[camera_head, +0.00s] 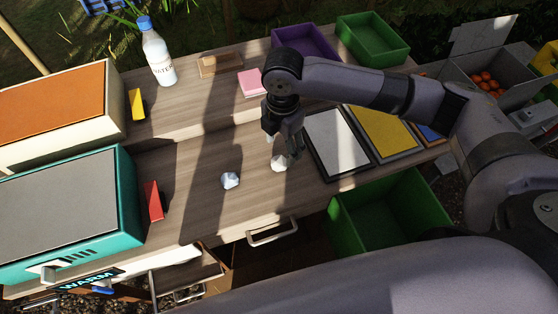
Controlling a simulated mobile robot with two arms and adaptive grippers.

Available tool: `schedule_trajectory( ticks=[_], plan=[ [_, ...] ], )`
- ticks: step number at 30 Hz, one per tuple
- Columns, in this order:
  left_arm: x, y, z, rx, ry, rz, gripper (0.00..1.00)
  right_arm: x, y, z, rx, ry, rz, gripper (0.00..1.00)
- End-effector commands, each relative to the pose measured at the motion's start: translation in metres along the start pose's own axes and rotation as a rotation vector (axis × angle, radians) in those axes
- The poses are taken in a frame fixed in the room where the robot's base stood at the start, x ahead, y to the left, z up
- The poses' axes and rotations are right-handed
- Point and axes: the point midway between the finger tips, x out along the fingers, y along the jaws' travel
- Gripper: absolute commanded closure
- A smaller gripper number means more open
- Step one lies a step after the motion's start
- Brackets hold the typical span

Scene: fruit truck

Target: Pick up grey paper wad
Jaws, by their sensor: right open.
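Two crumpled wads lie on the wooden counter (195,205). One wad (230,180) looks pale bluish grey and sits in the open. The other wad (279,163) looks whiter, lies to its right, and is partly covered by my right gripper (283,148). That gripper is open and points down at the whiter wad, its fingers close above or around it. I cannot tell whether they touch it. The grey wad is a short way left of the gripper, apart from it. My left gripper is not in view.
A water bottle (157,55) stands at the back. A teal box (128,205) and red block (153,201) are at left. White (336,142) and yellow (382,131) panels lie right of the gripper. A green bin (432,215) is below the front edge.

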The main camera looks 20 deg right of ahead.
Motion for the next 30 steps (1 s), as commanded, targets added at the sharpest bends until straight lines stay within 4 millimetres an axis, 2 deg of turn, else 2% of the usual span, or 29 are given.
schedule_trajectory(
  ticks=[8,15,18,26,30],
  plan=[
    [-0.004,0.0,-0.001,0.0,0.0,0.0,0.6,0.021,0.001,-0.002,0.0,0.001,-0.001,0.41],
    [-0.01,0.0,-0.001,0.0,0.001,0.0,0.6,0.056,0.003,-0.007,0.0,0.0,-0.001,0.41],
    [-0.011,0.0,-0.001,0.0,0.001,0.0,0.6,0.064,0.003,-0.006,0.0,0.0,0.001,0.41],
    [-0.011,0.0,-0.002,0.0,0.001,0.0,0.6,0.066,0.004,-0.006,-0.001,0.0,0.002,0.41],
    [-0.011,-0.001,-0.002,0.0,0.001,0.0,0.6,0.066,0.004,-0.006,-0.001,0.0,0.002,0.51]
  ],
)
